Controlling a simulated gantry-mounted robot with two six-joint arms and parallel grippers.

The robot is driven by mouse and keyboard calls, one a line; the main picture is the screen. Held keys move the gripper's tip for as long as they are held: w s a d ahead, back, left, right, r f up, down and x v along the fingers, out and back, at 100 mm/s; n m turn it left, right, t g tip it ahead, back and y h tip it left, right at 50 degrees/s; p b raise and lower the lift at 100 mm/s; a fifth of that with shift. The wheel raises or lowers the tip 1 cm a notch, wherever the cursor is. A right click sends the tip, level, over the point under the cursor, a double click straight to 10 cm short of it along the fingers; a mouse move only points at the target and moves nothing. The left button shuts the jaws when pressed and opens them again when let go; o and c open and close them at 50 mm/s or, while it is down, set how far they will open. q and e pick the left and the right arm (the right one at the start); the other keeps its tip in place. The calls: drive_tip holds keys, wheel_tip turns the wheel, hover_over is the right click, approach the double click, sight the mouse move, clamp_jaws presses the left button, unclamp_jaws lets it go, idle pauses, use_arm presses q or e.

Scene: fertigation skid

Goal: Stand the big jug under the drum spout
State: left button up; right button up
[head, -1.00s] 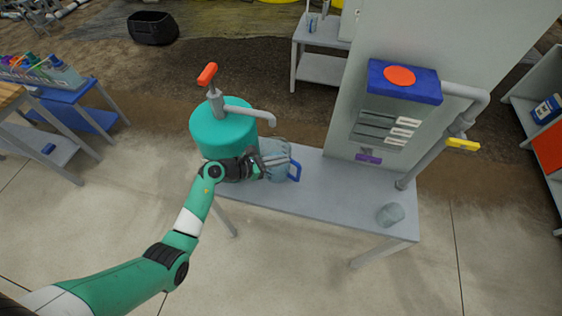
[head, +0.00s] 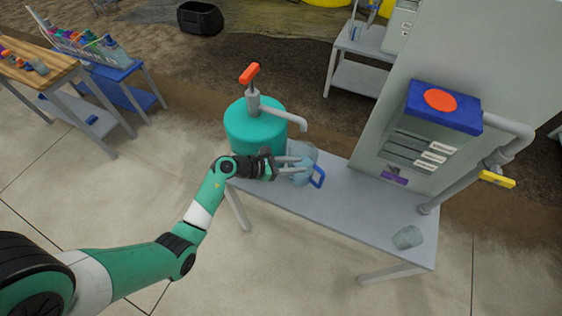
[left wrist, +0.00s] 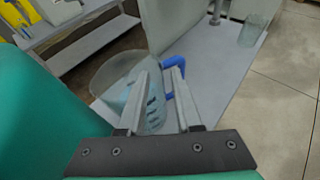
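The big jug (head: 307,160), clear bluish with a blue handle (head: 318,176), stands upright on the grey bench beside the teal drum (head: 252,130). The drum's grey spout (head: 287,117) reaches out with its tip above the jug. My left gripper (head: 297,166) is at the jug's left, near side, with its two fingers apart and pointing at it. In the left wrist view, the jug (left wrist: 115,72) and its handle (left wrist: 172,66) show beyond the spread fingers (left wrist: 160,85). I cannot tell whether a finger touches the jug. My right gripper is not in view.
A small clear beaker (head: 408,237) stands at the bench's right end. A grey cabinet (head: 440,60) with a blue, red-topped box (head: 441,106), a pipe and a yellow valve handle (head: 497,179) rises behind the bench. The bench's middle (head: 345,195) is clear.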

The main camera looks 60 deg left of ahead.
use_arm(q)
drive_tip(key=p+v, duration=0.1)
drive_tip(key=v, duration=0.7)
